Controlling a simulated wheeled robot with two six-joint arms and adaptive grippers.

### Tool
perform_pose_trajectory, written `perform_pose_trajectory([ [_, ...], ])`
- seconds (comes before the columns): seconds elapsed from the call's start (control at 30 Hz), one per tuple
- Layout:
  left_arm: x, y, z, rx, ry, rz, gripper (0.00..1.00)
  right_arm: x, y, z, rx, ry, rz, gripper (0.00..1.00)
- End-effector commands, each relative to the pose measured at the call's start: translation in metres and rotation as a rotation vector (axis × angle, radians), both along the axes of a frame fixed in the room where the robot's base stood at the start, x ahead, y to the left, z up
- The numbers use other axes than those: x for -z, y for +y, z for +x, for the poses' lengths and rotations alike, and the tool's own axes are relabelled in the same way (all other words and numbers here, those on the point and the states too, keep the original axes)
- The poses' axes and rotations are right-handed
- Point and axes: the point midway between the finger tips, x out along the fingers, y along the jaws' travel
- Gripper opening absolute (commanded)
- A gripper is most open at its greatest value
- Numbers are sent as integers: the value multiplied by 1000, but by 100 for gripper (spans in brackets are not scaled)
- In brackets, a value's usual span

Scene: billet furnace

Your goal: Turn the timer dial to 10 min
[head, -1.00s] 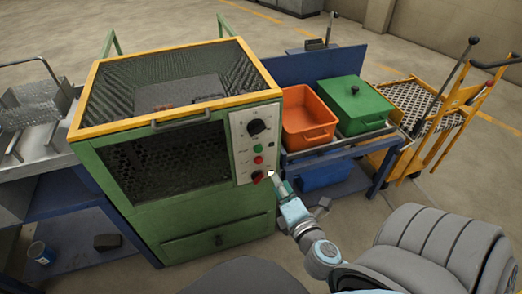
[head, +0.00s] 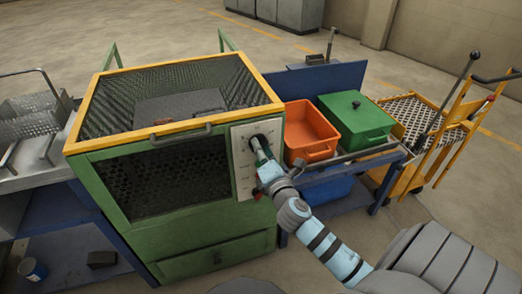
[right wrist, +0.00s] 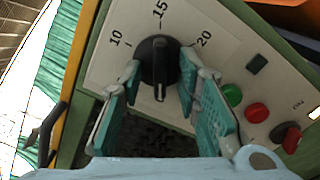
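The timer dial (right wrist: 159,62) is a black knob with a raised grip bar on a pale panel (right wrist: 100,62). In the right wrist view 10 is printed to its upper left, 15 above and 20 to its upper right. The grip bar runs roughly up and down, with a small light mark near its lower end. My right gripper (right wrist: 160,80) is open, its teal fingers on either side of the dial; contact cannot be told. In the head view my right gripper (head: 260,147) reaches the upper panel and partly covers the dial (head: 268,128). My left gripper is out of view.
Below the dial are a green button (right wrist: 232,94), a red button (right wrist: 257,112) and a red-and-black switch (right wrist: 287,137). The panel is on the green furnace (head: 160,225). An orange bin (head: 311,132) and a green lidded box (head: 356,120) stand to its right.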

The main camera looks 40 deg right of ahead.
Motion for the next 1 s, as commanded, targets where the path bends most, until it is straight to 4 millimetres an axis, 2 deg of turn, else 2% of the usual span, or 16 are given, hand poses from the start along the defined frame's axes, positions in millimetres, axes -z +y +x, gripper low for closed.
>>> perform_pose_trajectory([
  [0.07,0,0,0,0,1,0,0,0,0,0,0,0,0,30],
  [0.1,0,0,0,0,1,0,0,0,0,0,0,0,0,27],
  [0.27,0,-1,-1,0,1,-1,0,0,0,0,0,0,0,1],
  [0.3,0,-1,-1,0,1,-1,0,0,0,0,1,1,0,0],
  [0.67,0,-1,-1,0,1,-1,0,0,0,-1,0,-7,22,0],
  [1.0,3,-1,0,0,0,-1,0,1,0,-1,2,-65,189,0],
])
